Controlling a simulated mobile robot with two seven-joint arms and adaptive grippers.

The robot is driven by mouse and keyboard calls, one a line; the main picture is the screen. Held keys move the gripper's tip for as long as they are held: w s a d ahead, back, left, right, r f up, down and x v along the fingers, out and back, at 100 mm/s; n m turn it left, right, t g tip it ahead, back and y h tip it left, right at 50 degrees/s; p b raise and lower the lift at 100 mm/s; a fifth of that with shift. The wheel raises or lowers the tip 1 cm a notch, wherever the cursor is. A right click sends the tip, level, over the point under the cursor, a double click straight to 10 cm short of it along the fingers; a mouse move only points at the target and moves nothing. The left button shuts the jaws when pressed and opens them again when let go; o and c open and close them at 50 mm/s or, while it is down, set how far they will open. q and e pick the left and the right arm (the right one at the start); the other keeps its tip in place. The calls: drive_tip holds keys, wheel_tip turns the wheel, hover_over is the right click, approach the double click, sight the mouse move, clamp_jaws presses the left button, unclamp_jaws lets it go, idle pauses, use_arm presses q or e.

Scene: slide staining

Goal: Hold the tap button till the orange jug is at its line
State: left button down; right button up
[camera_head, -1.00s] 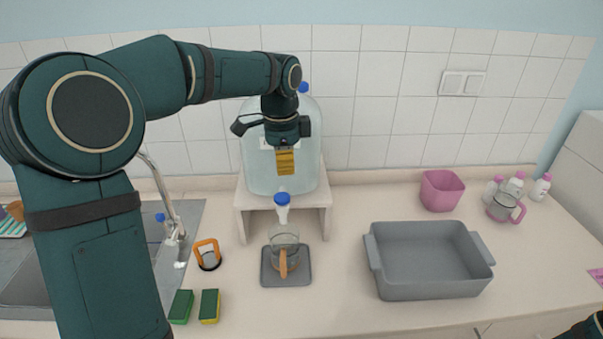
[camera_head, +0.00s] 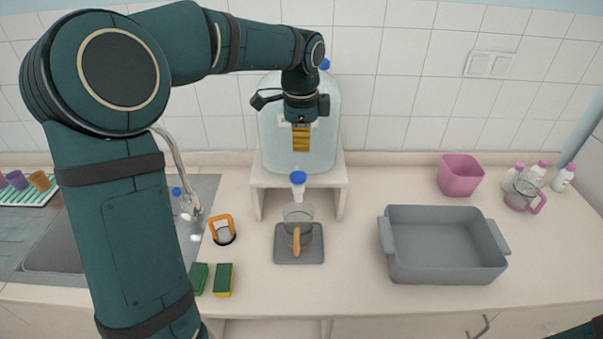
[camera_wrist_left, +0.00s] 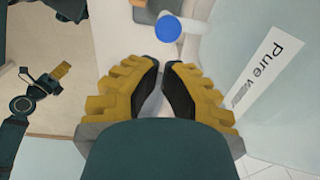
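The tap has a blue button (camera_head: 298,177) on a white body at the front of the large clear water bottle (camera_head: 275,150). The button also shows in the left wrist view (camera_wrist_left: 168,28). The glass jug with an orange handle (camera_head: 297,240) stands under the tap on a grey mat (camera_head: 284,257). Its line and water level are too small to tell. My left gripper (camera_head: 301,150), with yellow fingers, points down above the button, apart from it. Its fingers are close together and hold nothing. My right gripper (camera_wrist_left: 62,70) shows small in the left wrist view; its opening is unclear.
The bottle stands on a white stand (camera_head: 335,190). A grey tub (camera_head: 440,270) is at right, with a pink container (camera_head: 460,175) behind it. An orange-handled object (camera_head: 222,229) and two sponges (camera_head: 223,280) are left of the jug. The counter between mat and tub is clear.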

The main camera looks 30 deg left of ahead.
sight(301, 179)
use_arm(q)
wheel_tip(301, 179, down, 10)
drive_tip(key=shift+w+a+r, duration=0.1)
drive_tip(key=shift+w+r, duration=0.05)
idle(0.4)
